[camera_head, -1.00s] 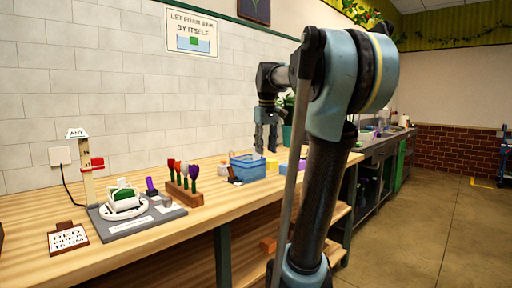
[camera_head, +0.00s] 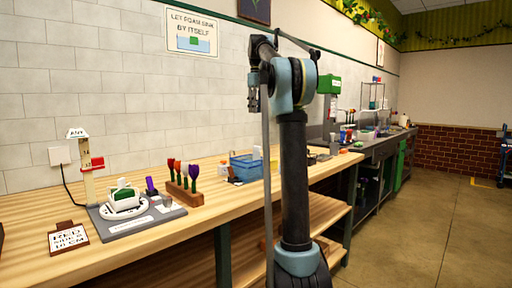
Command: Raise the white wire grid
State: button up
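I cannot make out a white wire grid for certain. A thin-framed wire stand (camera_head: 372,94) rises on the far counter beyond my arm, too small to tell its parts. My gripper (camera_head: 253,106) hangs pointing down in front of the tiled wall, above the wooden bench. It is well apart from the wire stand, which lies further back to the right. Its fingers are small and seen edge-on, so I cannot tell if they are open or shut. I see nothing hanging from it.
A wooden bench (camera_head: 150,228) runs along the wall. It holds a blue basket (camera_head: 246,167), a rack of coloured tools (camera_head: 183,191), a grey base (camera_head: 137,221) with a white-and-green device, and a sign (camera_head: 68,238). A green box (camera_head: 329,84) shows beyond my arm. The floor (camera_head: 438,235) at right is clear.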

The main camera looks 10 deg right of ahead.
notch_tip(320, 180, down, 17)
jog(key=shift+f, duration=0.1)
dwell(0.6)
grip_shut()
